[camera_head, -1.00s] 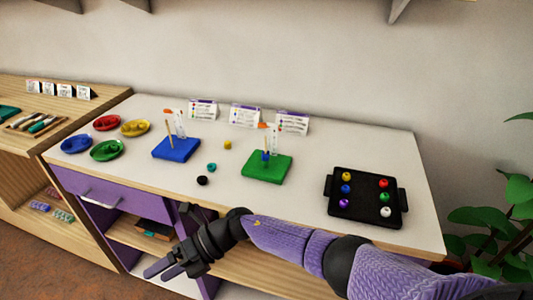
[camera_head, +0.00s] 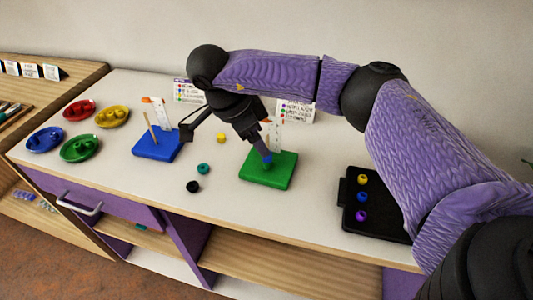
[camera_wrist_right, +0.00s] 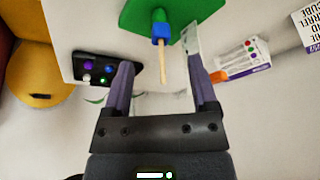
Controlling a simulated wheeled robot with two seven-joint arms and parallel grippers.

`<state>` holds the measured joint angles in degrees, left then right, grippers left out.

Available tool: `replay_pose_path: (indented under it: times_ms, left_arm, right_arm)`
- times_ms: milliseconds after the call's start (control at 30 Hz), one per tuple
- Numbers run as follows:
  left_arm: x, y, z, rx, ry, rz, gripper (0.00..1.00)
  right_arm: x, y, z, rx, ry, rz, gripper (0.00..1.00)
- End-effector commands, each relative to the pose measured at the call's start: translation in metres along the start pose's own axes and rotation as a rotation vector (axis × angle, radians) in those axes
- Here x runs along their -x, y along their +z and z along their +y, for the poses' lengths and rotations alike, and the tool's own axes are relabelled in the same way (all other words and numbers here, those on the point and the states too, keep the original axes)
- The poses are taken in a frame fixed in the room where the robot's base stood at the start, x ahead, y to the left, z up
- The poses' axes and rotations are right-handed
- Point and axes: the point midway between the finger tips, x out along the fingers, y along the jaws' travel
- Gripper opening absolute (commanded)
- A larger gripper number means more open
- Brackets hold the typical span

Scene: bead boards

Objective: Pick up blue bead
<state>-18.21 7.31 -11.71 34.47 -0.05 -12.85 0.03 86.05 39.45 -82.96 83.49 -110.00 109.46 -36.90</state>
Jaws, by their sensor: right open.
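A blue bead (camera_head: 362,197) sits on the black tray (camera_head: 347,215) at the right, between a yellow and a purple bead. Another blue bead (camera_wrist_right: 160,32) is on the wooden peg of the green board; in the head view this blue bead (camera_head: 267,161) is partly hidden by a finger of mine. My right gripper (camera_head: 228,142) is open and empty above the table, beside the green board (camera_head: 265,178). In the wrist view the peg (camera_wrist_right: 162,65) points between the open fingers of this gripper (camera_wrist_right: 163,80). My left gripper is not in view.
A blue board (camera_head: 158,148) with a peg stands to the left. Loose yellow (camera_head: 221,138), teal (camera_head: 203,168) and black (camera_head: 192,187) beads lie between the boards. Several coloured dishes are at far left. Cards stand behind. My right arm hides part of the tray.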

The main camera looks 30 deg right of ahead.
Motion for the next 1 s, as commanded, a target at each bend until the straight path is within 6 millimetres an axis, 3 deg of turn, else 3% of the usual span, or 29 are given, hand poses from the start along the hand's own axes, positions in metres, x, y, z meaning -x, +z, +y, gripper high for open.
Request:
replay_pose_path:
  times_ms: [233,467,800,1000]
  left_arm:
    - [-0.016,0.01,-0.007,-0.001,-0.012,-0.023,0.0]
    - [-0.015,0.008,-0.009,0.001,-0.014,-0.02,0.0]
    - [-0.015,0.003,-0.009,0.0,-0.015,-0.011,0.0]
    - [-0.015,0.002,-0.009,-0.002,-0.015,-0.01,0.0]
  right_arm:
    - [-0.048,0.0,-0.001,0.001,0.004,0.0,0.75]
    - [-0.051,-0.001,-0.001,0.0,0.001,-0.003,0.75]
    - [-0.051,-0.001,-0.001,0.0,0.001,-0.003,0.03]
    - [-0.051,-0.001,-0.001,0.0,0.001,-0.003,0.0]
